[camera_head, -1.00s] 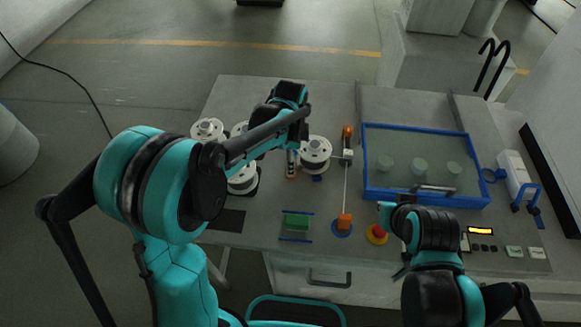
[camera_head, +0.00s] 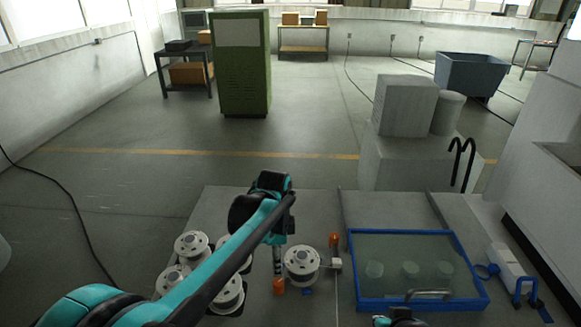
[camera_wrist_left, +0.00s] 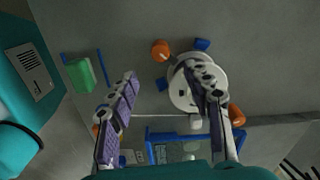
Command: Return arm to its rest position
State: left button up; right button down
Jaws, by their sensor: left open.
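My left arm reaches in from the lower left of the head view. Its gripper (camera_head: 278,268) hangs over the grey bench, just left of a white wire spool (camera_head: 301,264). In the left wrist view the gripper (camera_wrist_left: 160,75) has its two fingers well apart with nothing between them. The right finger there covers part of the white spool (camera_wrist_left: 182,97). An orange piece (camera_wrist_left: 160,50) lies beyond the fingertips. Of my right arm only a teal and black part shows at the bottom edge of the head view; its fingers are not visible.
More spools (camera_head: 192,245) stand left of the left gripper, partly behind the arm. A blue-framed tank (camera_head: 352,270) is to the right. A green block (camera_wrist_left: 80,75) shows in the left wrist view. Open floor lies beyond the bench, with a green cabinet (camera_head: 243,70).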

pick_arm(q)
jog(key=s+a+f+n+t+b, duration=0.1)
jog(key=s+a+n+t+b, duration=0.1)
jog(key=s+a+n, duration=0.3)
jog(key=s+a+f+n+t+b, duration=0.2)
jog(key=s+a+n+t, duration=0.3)
jog(key=s+n, duration=0.6)
jog(key=shift+s+a, duration=0.6)
jog(key=shift+f, duration=0.1)
